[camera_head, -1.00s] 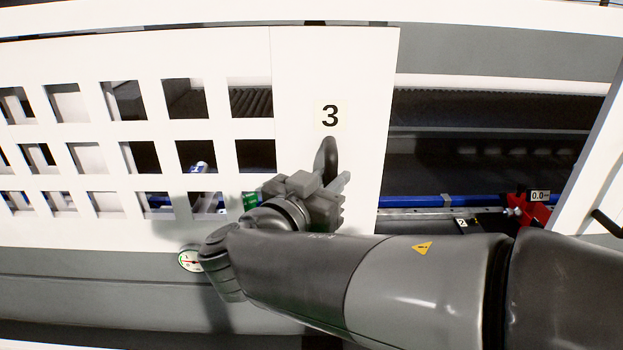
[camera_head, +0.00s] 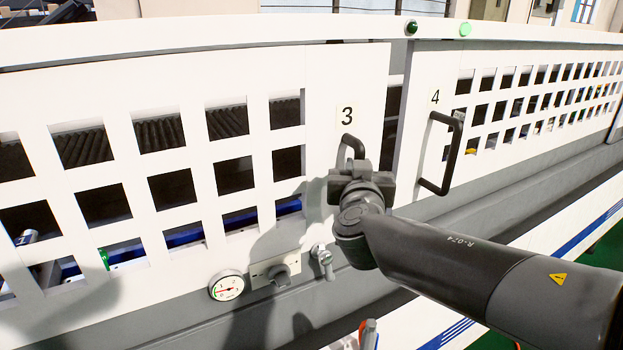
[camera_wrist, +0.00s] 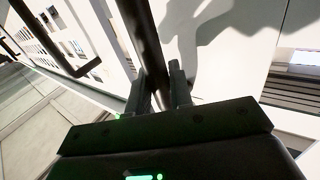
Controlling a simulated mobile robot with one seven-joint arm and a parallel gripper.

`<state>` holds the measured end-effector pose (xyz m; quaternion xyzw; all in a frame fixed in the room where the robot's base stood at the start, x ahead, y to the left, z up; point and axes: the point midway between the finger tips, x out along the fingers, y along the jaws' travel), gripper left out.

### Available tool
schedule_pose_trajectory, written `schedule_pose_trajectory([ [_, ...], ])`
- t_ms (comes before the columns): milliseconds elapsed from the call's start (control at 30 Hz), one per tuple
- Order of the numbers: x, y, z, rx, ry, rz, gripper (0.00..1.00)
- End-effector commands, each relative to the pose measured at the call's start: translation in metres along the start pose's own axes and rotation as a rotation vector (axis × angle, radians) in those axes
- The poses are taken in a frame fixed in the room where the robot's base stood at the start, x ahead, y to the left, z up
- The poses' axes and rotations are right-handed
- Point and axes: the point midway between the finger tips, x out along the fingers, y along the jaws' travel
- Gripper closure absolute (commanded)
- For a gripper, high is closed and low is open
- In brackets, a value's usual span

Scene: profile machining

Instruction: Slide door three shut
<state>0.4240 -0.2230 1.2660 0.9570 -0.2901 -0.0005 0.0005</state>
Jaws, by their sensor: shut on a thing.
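Door three (camera_head: 345,72) is a white sliding panel with square windows and a black 3 on its right part. Its dark bar handle (camera_head: 353,144) is partly hidden behind my gripper (camera_head: 360,172). In the wrist view the fingers of my gripper (camera_wrist: 160,92) are closed around the dark handle bar (camera_wrist: 143,40). A narrow dark gap (camera_head: 392,108) shows between the right edge of door three and the left edge of door four (camera_head: 412,120).
Door four's black handle (camera_head: 456,150) stands out just right of my gripper. A round gauge (camera_head: 226,286), a knob plate (camera_head: 276,271) and a small valve (camera_head: 322,258) sit below door three. A green lamp (camera_head: 465,29) is on the top rail.

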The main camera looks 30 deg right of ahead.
Motion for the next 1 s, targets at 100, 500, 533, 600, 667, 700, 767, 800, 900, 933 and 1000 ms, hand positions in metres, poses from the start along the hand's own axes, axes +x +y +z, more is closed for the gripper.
schedule_pose_trajectory([
  [100, 0.021, 0.031, 0.000, 0.008, -0.001, 0.001, 1.00],
  [500, 0.065, 0.097, 0.001, 0.004, -0.001, 0.000, 1.00],
  [533, 0.067, 0.099, 0.000, 0.004, -0.001, 0.000, 1.00],
  [600, 0.070, 0.104, 0.000, 0.003, -0.001, 0.000, 1.00],
  [667, 0.070, 0.103, 0.000, 0.001, -0.001, 0.000, 1.00],
  [700, 0.069, 0.103, 0.000, 0.001, -0.001, 0.000, 1.00],
  [767, 0.069, 0.103, 0.000, 0.000, -0.001, 0.000, 1.00],
  [800, 0.069, 0.102, 0.000, 0.000, -0.001, -0.001, 0.77],
  [900, 0.069, 0.102, 0.000, 0.001, -0.001, 0.000, 0.69],
  [933, 0.069, 0.102, 0.000, 0.001, -0.001, 0.000, 0.66],
  [1000, 0.069, 0.102, 0.000, 0.001, -0.001, 0.000, 0.61],
])
